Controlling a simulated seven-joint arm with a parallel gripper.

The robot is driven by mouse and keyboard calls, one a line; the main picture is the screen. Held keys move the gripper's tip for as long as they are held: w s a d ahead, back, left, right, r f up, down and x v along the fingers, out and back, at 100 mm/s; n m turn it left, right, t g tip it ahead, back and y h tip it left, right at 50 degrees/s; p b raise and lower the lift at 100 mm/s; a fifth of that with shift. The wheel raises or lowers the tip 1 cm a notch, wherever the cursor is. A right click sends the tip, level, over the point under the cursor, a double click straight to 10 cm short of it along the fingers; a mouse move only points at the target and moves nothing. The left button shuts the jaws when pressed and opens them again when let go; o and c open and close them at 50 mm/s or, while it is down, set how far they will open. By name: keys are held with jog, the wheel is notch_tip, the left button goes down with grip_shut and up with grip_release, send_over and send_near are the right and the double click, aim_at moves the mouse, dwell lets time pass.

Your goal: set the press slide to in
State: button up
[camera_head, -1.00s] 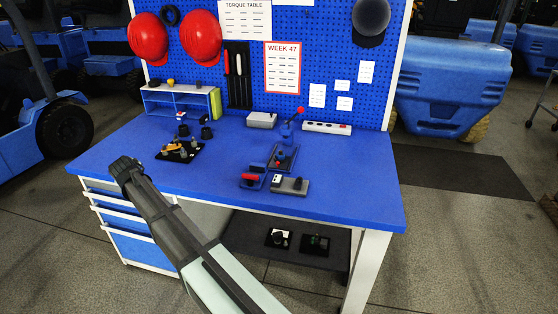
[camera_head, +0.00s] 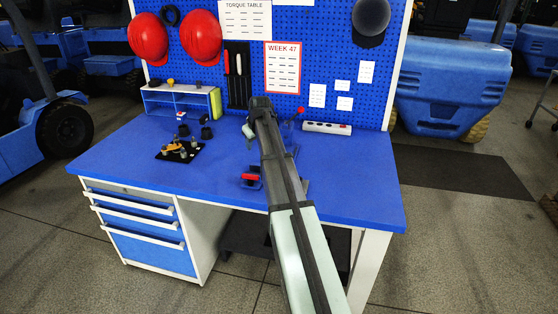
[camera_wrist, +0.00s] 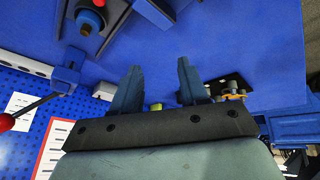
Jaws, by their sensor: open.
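The blue press is mostly hidden behind my arm in the head view; its red lever knob (camera_head: 300,110) shows to the right of the arm. In the wrist view the press's blue column (camera_wrist: 70,72) stands at the left, with a lever running down-left to the red knob. Its dark base with a red-topped part (camera_wrist: 90,20) is at the top left, cut by the frame edge. I cannot tell the slide's position. My gripper (camera_wrist: 158,82) is open and empty, above the bench and apart from the press; it also shows in the head view (camera_head: 258,103).
A red-handled fixture (camera_head: 251,179) is near the bench front, left of my arm. A black-plate fixture with orange parts (camera_head: 179,150) is further left. A power strip (camera_head: 327,128) lies at the back right. The blue bench top is clear at the front left and right.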

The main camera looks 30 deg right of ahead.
jog(key=s+d+r+m+g+y, duration=0.1)
jog(key=s+d+r+m, duration=0.1)
jog(key=s+d, duration=0.65)
jog(key=x, duration=0.4)
jog(key=w+d+x, duration=0.1)
jog(key=x, duration=0.9)
jog(key=shift+w+d+r, duration=0.15)
jog(key=shift+w+d, duration=0.1)
jog(key=shift+w, duration=0.1)
jog(key=shift+c, duration=0.2)
grip_shut()
